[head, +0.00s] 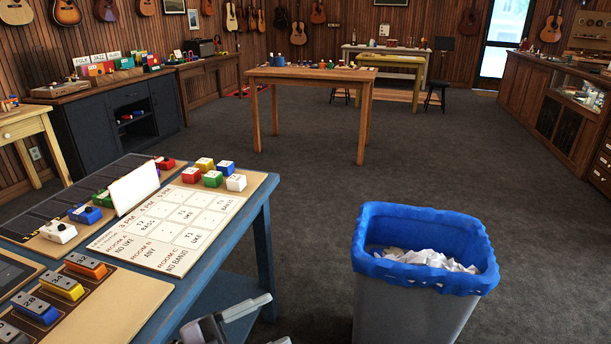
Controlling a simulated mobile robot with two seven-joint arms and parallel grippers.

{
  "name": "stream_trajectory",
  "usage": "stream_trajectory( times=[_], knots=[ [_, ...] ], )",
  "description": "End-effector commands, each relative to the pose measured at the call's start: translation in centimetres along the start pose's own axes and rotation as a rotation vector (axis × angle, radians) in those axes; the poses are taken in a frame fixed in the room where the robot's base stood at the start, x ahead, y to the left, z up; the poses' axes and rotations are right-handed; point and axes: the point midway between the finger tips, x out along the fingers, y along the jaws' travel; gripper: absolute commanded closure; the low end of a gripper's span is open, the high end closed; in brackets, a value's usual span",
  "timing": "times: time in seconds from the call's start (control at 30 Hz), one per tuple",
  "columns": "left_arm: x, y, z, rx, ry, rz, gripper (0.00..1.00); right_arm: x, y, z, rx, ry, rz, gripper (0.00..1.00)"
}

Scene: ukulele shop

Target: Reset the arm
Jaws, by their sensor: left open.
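My left gripper (266,320) shows at the bottom edge of the head view, between the blue table and the waste bin. It is open, with nothing seen between its fingers, and its lower part is cut off by the frame. It is off the right side of the table and apart from the bin. My right gripper is not in view.
A blue table (262,197) at left bears a schedule board (180,228), a white card (134,187) and several coloured blocks. A grey bin (400,315) with a blue liner and crumpled paper stands at right. A wooden table (310,74) stands farther back. Carpet between is clear.

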Motion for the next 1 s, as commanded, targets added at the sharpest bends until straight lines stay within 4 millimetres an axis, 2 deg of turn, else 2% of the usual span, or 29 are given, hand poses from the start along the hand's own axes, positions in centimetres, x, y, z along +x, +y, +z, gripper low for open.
stream_trajectory(
  times=[0.03, 0.13, 0.27, 0.4, 0.5, 0.6, 0.7, 0.77, 1.0],
  knots=[
    [-0.8, -0.3, 0.5, -0.065, -0.047, -0.117, 0.39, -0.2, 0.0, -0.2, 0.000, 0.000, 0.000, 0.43],
    [-3.2, -0.7, 2.6, -0.181, -0.181, -0.324, 0.39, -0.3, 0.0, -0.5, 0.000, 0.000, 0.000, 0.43],
    [-8.0, 1.0, 6.2, -0.353, -0.422, -0.525, 0.39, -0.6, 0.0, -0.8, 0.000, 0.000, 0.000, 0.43],
    [-13.9, 6.0, 9.2, -0.557, -0.716, -0.637, 0.39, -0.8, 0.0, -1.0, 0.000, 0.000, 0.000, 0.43],
    [-17.4, 10.2, 10.0, -0.691, -0.892, -0.652, 0.39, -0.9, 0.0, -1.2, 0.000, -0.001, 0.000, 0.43],
    [-19.7, 13.6, 9.9, -0.792, -1.010, -0.643, 0.39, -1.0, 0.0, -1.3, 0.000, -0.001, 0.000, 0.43],
    [-21.0, 15.6, 9.7, -0.853, -1.076, -0.628, 0.39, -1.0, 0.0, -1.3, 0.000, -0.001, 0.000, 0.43],
    [-21.3, 16.2, 9.6, -0.870, -1.095, -0.623, 0.39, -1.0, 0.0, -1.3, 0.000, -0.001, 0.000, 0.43],
    [-21.4, 16.2, 9.6, -0.872, -1.097, -0.622, 0.39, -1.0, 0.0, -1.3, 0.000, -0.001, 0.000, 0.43]
  ],
)
